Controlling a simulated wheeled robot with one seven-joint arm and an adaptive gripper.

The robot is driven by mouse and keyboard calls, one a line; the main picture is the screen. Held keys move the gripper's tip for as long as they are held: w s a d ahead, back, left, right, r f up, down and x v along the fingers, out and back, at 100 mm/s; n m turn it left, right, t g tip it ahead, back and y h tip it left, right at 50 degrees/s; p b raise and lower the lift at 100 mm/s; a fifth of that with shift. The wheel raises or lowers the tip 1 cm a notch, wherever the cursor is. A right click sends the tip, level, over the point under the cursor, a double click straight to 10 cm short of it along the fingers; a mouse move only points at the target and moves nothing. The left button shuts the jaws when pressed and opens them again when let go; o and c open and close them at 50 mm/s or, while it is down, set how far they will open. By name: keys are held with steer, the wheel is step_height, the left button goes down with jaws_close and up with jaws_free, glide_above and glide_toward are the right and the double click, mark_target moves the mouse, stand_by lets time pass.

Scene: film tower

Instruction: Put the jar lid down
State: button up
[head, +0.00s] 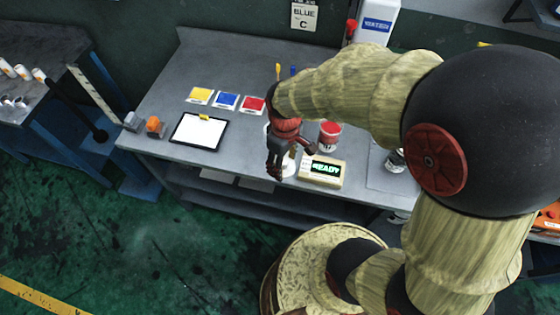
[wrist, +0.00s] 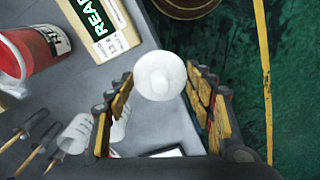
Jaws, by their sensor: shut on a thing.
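The jar lid (wrist: 160,75) is white and round with a small knob, seen from above in the wrist view. My gripper (wrist: 161,82) has a finger on each side of it and is shut on it. In the head view, my gripper (head: 278,168) points down over the front part of the grey bench, left of the READY box. A bit of white (head: 289,167) shows beside the fingers there, partly hidden by them. I cannot tell whether the lid touches anything below it. No separate jar can be made out for sure.
The READY box (head: 322,171) stands close on the right, with a red can (head: 329,135) behind it. A clipboard (head: 199,131) lies to the left, before yellow, blue and red cards (head: 226,101). Bare bench (head: 245,140) shows between clipboard and gripper. The bench's front edge is near.

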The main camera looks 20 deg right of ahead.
steer(key=w+f+b, duration=0.1)
steer(key=w+f, duration=0.1)
steer(key=f, duration=0.1)
steer(key=w+d+f+b, duration=0.1)
steer(key=w+f, duration=0.2)
steer(key=shift+w+d+f, duration=0.15)
steer(key=shift+w, duration=0.2)
steer(key=shift+w+f+b, duration=0.2)
steer(key=shift+f+b, duration=0.35)
steer(key=shift+f, duration=1.05)
steer(key=shift+f, duration=0.1)
steer(key=o, duration=1.1)
steer(key=shift+o, duration=0.2)
steer(key=s+r+m+t+p, duration=0.2)
steer(key=s+r+p, duration=0.1)
steer(key=r, duration=1.9)
steer(key=s+r+m+t, duration=0.3)
steer(key=s+r+m, duration=0.1)
steer(key=s+r, duration=0.6)
steer(key=shift+s+t, duration=0.3)
steer(key=shift+s, duration=0.3)
